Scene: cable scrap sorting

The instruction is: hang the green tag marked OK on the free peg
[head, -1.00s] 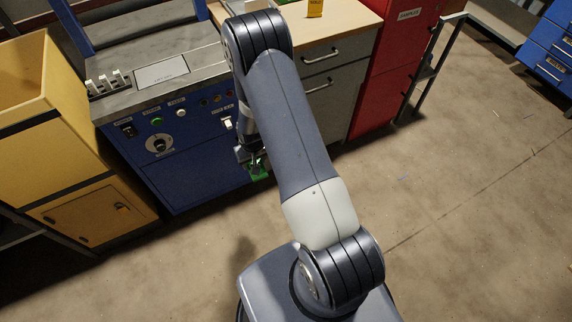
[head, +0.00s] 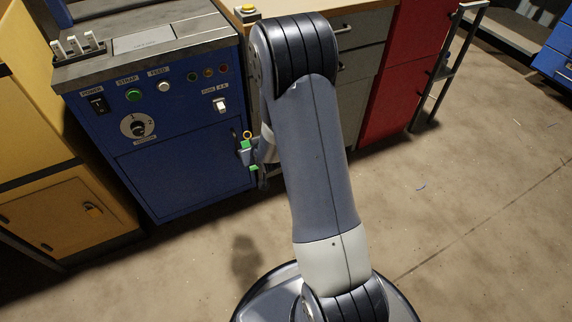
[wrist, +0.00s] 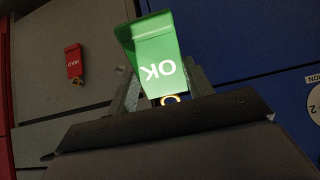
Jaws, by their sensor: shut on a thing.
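The green tag (wrist: 155,48) fills the middle of the wrist view, its white OK upside down there, with a brass ring (wrist: 170,100) at its lower edge. My gripper (wrist: 160,82) is shut on this tag. In the head view my gripper (head: 256,156) is partly hidden by my arm, beside the right edge of the blue machine, and small green parts of the tag (head: 246,145) show at it. A red tag marked HOLD (wrist: 74,62) hangs on a grey panel in the wrist view.
The blue machine (head: 190,165) with switches and a dial stands left of my gripper. Grey drawers (head: 362,70) and a red cabinet (head: 405,85) stand behind my arm. A yellow cabinet (head: 60,215) is at far left. The floor (head: 470,200) at right is clear.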

